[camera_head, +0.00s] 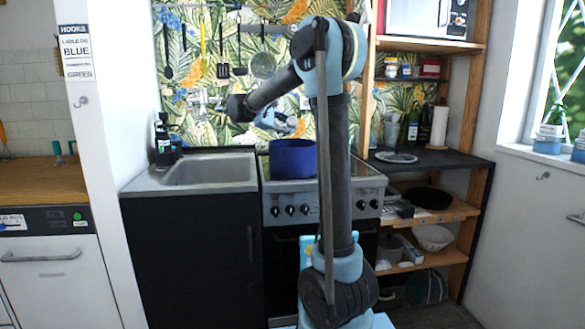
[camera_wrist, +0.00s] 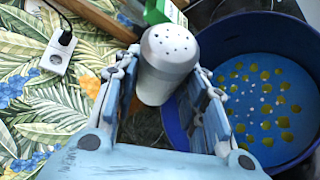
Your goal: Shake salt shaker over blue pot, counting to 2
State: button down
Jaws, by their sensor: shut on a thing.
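The salt shaker (camera_wrist: 165,72) is pale grey-white with a perforated top, which faces the camera in the wrist view. My gripper (camera_wrist: 166,82) is shut on it, with a light-blue finger on either side. The blue pot (camera_head: 293,160) stands on the stove, and my gripper shows small above it in the head view (camera_head: 277,121). In the wrist view the pot (camera_wrist: 228,36) is just right of the shaker. Yellow-green pieces and small white dots show inside it. The shaker's exact tilt is hard to tell.
A sink (camera_head: 208,170) is left of the stove (camera_head: 352,170). Utensils hang on the leaf-patterned wall behind, including a strainer (camera_head: 263,65). A wall socket with a plug (camera_wrist: 58,54) is near the gripper. Wooden shelves (camera_head: 445,213) stand at right.

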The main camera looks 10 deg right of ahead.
aim_at(287, 125)
jog(key=shift+s+r, duration=0.1)
jog(key=shift+g, duration=0.3)
jog(key=shift+s+r+n+g+y, duration=0.15)
jog(key=shift+s+n+g+y, duration=0.1)
jog(key=shift+n+g, duration=0.35)
jog(key=shift+s+r+n+g+y, duration=0.15)
jog(key=shift+s+n+g, duration=0.1)
jog(key=shift+n+g, duration=0.35)
jog(key=shift+s+n+g, duration=0.65)
jog(key=shift+n+g, duration=0.55)
jog(key=shift+s+f+n+g, duration=0.2)
jog(key=shift+s+n+g, duration=0.2)
jog(key=shift+n+g, duration=0.3)
